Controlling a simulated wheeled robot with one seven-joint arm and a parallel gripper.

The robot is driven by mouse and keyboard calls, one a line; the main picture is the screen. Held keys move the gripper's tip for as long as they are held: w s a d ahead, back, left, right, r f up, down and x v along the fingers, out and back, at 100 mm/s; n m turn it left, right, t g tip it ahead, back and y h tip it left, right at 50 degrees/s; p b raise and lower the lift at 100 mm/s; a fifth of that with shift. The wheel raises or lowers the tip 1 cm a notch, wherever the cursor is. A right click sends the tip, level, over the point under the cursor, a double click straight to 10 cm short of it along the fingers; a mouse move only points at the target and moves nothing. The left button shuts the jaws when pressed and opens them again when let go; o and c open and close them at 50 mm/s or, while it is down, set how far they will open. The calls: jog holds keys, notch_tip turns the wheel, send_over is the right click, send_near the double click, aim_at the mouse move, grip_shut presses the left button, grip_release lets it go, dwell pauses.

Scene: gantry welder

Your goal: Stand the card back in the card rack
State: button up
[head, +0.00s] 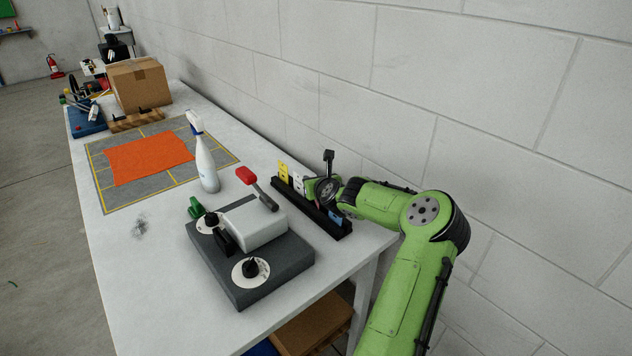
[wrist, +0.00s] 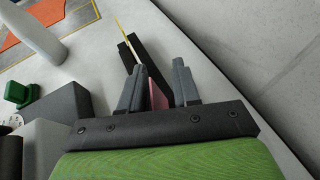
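The black card rack (head: 342,233) stands along the wall edge of the white table. A yellow card (head: 283,171) and a white card (head: 299,183) stand at its far end, and a blue card (head: 335,213) shows near its near end. My gripper (wrist: 158,70) is over the rack, its fingers apart. A pinkish-red card (wrist: 158,96) shows between the fingers, close to the left one, with a gap to the right one. I cannot tell whether this card sits in a slot. The rack also shows beyond the fingers in the wrist view (wrist: 130,52).
A dark box with a white block (head: 255,225), dials and a red-handled lever (head: 247,176) stands left of the rack. The block wall is close on the right.

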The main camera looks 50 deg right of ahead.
jog(key=shift+r, duration=0.8)
jog(key=p+v, duration=0.2)
jog(key=v, duration=0.9)
jog(key=shift+s+a, duration=0.3)
jog(key=shift+f, duration=0.1)
